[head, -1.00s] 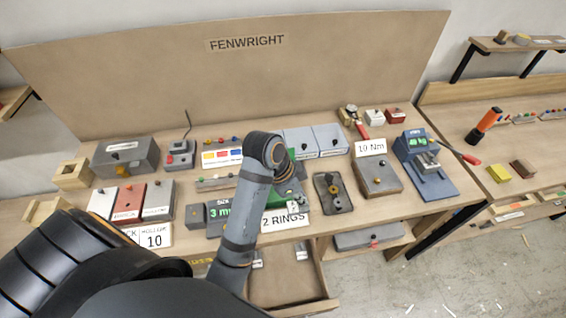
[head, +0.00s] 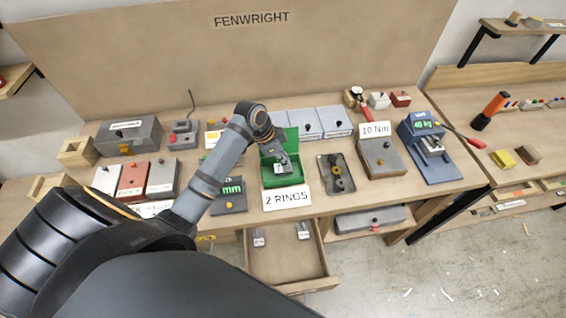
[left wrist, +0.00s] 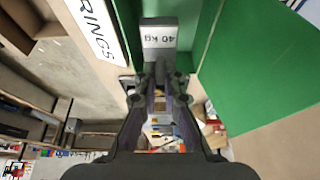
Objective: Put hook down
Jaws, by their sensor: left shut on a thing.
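A grey hook (left wrist: 159,38) marked "40 kg" sits between the fingertips of my left gripper (left wrist: 160,75) in the left wrist view. In the head view my left gripper (head: 279,157) reaches down over the green box (head: 268,184). The grey hook (head: 282,169) shows small there, at or inside the box opening. I cannot tell whether it touches the box floor. The green box (left wrist: 207,30) surrounds the hook in the wrist view, with its green lid standing open. My right gripper is not in view.
A "2 RINGS" card (head: 287,198) stands in front of the box. Below, an open drawer (head: 285,265) holds two small grey pieces. A dark tray (head: 337,174) and a grey block with a "10 Nm" card (head: 375,129) stand to the right. A "40 kg" tester (head: 428,145) is farther right.

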